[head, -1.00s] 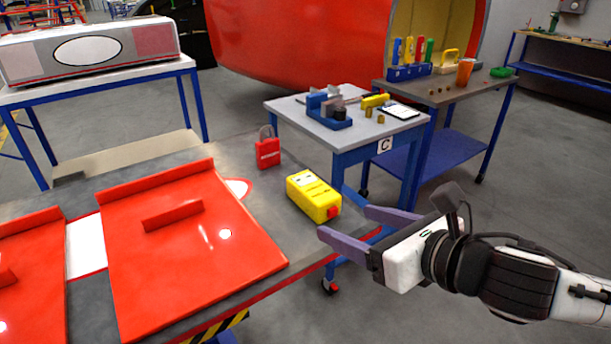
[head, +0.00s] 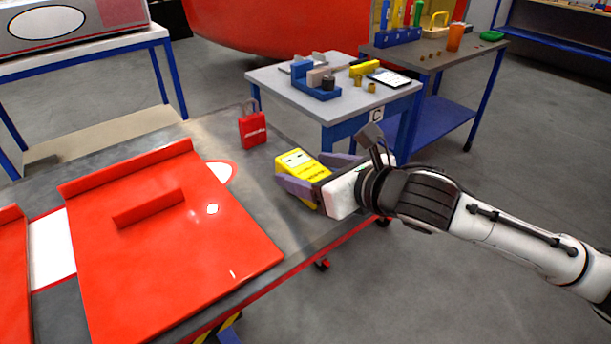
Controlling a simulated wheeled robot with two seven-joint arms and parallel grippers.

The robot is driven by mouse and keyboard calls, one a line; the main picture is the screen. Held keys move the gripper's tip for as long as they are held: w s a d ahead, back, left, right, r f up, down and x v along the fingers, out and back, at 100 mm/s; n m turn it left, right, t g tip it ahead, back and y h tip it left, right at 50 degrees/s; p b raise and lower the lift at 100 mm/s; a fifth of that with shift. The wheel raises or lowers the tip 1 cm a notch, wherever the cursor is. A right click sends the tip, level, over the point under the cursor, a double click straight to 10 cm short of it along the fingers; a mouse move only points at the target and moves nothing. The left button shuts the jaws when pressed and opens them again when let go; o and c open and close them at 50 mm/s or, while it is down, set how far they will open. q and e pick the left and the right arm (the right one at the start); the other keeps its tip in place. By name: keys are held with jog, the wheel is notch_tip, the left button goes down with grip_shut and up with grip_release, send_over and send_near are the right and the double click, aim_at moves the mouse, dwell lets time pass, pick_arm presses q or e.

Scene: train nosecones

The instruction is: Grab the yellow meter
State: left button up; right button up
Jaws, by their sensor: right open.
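The yellow meter (head: 297,161) lies on the grey workbench near its right edge, in the head view. My right gripper (head: 306,170) is open, with its purple fingers reaching around the meter from the right. One finger is on the near side and the other on the far side. The near finger and the gripper body hide the meter's lower right part. I cannot tell whether the fingers touch it. My left gripper is not in view.
A red padlock (head: 252,130) stands on the workbench (head: 262,216), left of and behind the meter. A large red panel (head: 165,240) lies to the left. Beyond stands a cart (head: 330,108) with a blue fixture (head: 314,88) and small parts.

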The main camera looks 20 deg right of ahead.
jog(key=shift+w+a+f, duration=0.25)
jog(key=shift+w, duration=0.4)
jog(key=c, duration=1.2)
jog(key=shift+r, duration=0.1)
jog(key=shift+c, duration=1.1)
